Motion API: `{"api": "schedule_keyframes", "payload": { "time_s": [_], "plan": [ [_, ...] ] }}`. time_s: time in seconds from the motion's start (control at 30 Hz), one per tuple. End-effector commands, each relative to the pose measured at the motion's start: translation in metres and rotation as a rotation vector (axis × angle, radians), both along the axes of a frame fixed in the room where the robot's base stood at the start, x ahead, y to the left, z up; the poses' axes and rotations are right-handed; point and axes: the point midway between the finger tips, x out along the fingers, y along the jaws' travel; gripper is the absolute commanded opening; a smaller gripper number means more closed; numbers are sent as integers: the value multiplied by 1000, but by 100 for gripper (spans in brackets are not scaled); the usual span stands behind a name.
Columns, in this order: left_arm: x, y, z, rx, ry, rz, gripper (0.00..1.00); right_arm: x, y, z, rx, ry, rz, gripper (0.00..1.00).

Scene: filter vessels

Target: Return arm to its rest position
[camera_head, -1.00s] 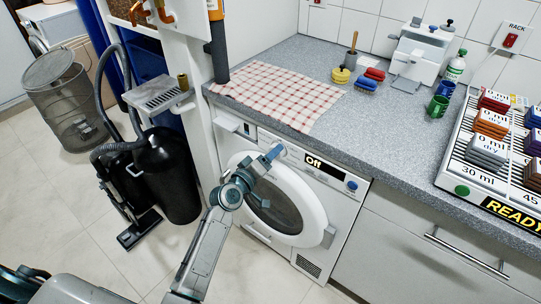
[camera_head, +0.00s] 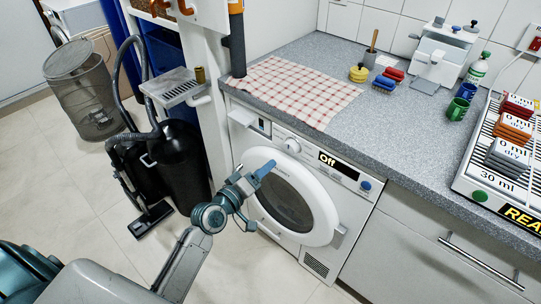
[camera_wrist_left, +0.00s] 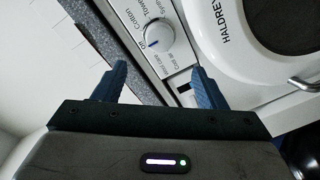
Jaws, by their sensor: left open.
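My left arm comes up from the bottom in the head view. My left gripper (camera_head: 258,196) is open and empty in front of the washing machine (camera_head: 316,262), just left of its round white door (camera_head: 327,222). In the left wrist view its two blue fingers (camera_wrist_left: 160,86) are spread, with the machine's program dial (camera_wrist_left: 153,34) beyond the gap. In the head view the dial (camera_head: 291,146) is up and right of the fingers, apart from them. The machine's display (camera_head: 338,165) reads "Off". My right gripper is not in view.
A grey counter (camera_head: 400,130) with a checked cloth (camera_head: 285,90) runs above the machine. A rack (camera_head: 468,182) stands on it at right. A black vacuum cleaner (camera_head: 178,165) and a mesh bin (camera_head: 88,98) stand at left. The floor between them and the machine is clear.

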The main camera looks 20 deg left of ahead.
Motion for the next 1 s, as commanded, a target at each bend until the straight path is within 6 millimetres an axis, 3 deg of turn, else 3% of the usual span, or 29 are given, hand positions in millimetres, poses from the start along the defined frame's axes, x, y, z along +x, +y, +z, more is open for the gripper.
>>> {"api": "schedule_keyframes", "payload": {
  "time_s": [0.17,0.27,0.37,0.53,0.67,0.77,0.9,1.0],
  "plan": [
    [0,0,-1,2,2,0,65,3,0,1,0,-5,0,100],
    [0,2,-17,26,32,7,65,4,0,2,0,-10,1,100],
    [-3,9,-61,98,111,22,65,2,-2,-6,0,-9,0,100],
    [-33,26,-180,299,331,26,65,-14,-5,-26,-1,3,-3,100],
    [-79,39,-269,462,506,-6,65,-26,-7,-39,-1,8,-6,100],
    [-126,49,-330,582,638,-53,65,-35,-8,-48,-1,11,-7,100],
    [-205,61,-403,740,816,-148,65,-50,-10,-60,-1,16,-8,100],
    [-266,68,-444,842,930,-233,65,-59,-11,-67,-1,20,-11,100]
  ]
}}
